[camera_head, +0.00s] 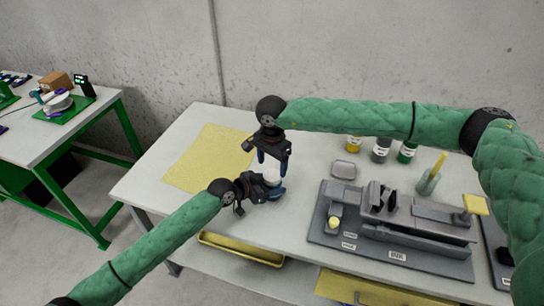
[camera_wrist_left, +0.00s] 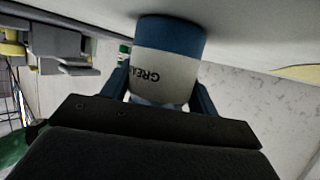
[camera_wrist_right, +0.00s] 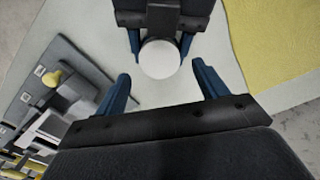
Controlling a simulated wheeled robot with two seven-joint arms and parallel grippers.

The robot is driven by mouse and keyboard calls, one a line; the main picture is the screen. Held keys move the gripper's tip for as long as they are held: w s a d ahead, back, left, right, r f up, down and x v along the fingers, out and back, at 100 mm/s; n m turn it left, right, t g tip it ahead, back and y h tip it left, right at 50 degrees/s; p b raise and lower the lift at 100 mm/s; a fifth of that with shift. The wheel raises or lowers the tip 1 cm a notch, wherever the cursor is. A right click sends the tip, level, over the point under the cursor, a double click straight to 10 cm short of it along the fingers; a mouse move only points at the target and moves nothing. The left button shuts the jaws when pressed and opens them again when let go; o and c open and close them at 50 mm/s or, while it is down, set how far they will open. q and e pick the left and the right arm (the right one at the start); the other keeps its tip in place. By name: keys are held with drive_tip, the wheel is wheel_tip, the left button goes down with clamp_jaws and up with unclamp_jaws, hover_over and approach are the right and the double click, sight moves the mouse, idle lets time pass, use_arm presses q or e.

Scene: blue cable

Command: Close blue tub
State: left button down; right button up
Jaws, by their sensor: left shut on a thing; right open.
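The tub (camera_head: 271,176) stands upright near the table's front left; it is white with a blue band and dark lettering in the left wrist view (camera_wrist_left: 168,70). My left gripper (camera_head: 272,186) is shut around its side, with a blue finger on either side. In the right wrist view its round top (camera_wrist_right: 159,58) looks plain white; I cannot tell whether that is a lid. My right gripper (camera_head: 272,161) is open just above the tub, pointing down. Its fingertips also show in the right wrist view (camera_wrist_right: 160,76), spread wider than the white top, with nothing between them.
A yellow mat (camera_head: 205,160) lies left of the tub. A grey fixture (camera_head: 390,228) stands to the right. A yellow tray (camera_head: 240,249) sits below the table's front edge.

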sight(272, 175)
drive_tip(key=shift+f, duration=2.2)
drive_tip(key=shift+c, duration=0.4)
drive_tip(key=c, duration=0.9)
drive_tip(key=m, duration=0.4)
drive_tip(key=shift+m, duration=0.3)
drive_tip(key=m, duration=0.5)
drive_tip(key=o, duration=1.1)
